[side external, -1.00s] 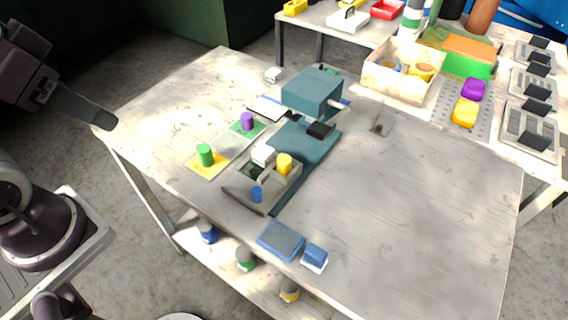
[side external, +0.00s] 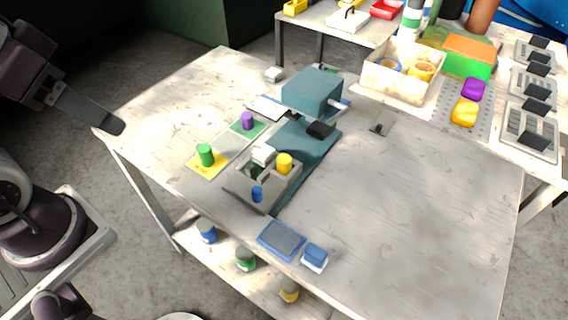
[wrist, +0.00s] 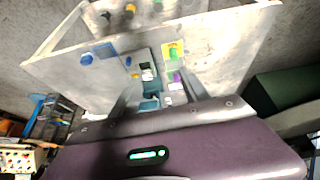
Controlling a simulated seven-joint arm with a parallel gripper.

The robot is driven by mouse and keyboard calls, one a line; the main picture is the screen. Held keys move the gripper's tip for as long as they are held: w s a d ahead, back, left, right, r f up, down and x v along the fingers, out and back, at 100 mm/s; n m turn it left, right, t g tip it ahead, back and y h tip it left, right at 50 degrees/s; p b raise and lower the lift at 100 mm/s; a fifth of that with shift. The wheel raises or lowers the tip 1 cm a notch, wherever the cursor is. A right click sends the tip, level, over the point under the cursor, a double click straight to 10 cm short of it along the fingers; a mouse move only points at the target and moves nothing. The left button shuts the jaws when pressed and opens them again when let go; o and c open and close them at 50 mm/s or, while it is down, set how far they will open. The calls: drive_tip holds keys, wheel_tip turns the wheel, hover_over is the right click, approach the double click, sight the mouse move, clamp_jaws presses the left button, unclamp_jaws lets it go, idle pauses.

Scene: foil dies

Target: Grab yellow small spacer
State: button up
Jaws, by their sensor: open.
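The yellow spacer (side external: 284,164), a short cylinder, stands upright at the grey tray (side external: 236,189) in the middle of the table. A small yellow shape, probably the same spacer, shows in the wrist view (wrist: 135,76). A blue cylinder (side external: 257,194) and a white block (side external: 263,154) are at the same tray. My gripper (side external: 108,118) hangs at the table's left edge, well away from the spacer, with one dark finger clear. In the wrist view my gripper (wrist: 157,88) has its fingers apart with nothing held between them.
A green cylinder (side external: 205,155) stands on a yellow mat, and a purple cylinder (side external: 247,121) on a green mat, left of the tray. A teal machine (side external: 312,92) rises behind it. A blue pad (side external: 281,240) lies in front. The table's right side is mostly clear.

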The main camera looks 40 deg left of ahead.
drive_tip(key=w+d+f+n+g+h, duration=0.2)
drive_tip(key=d+f+g+h, duration=0.1)
drive_tip(key=d+g, duration=0.15)
drive_tip(key=n+g+h, duration=0.1)
drive_tip(key=n+h, duration=0.8)
drive_tip(key=n, duration=0.3)
approach(279, 157)
drive_tip(key=s+d+r, duration=0.6)
drive_tip(key=s+r, duration=0.2)
drive_tip(key=w+a+f+n+t, duration=0.1)
drive_tip(key=w+f+n, duration=0.1)
drive_tip(key=f, duration=0.1)
drive_tip(key=w+a+f+n+t, duration=0.1)
drive_tip(key=w+f+n, duration=0.1)
drive_tip(key=f, duration=0.2)
drive_tip(key=w+a+f+n+t+h, duration=0.1)
drive_tip(key=w+f+n+t, duration=0.1)
drive_tip(key=f, duration=0.1)
drive_tip(key=shift+a+f+n, duration=0.15)
drive_tip(key=shift+a+n, duration=0.1)
drive_tip(key=shift+n, duration=0.15)
drive_tip(key=x, duration=0.6)
drive_tip(key=shift+w+d+f, duration=0.1)
drive_tip(key=shift+d+f, duration=0.1)
drive_tip(key=shift+d, duration=0.15)
clamp_jaws()
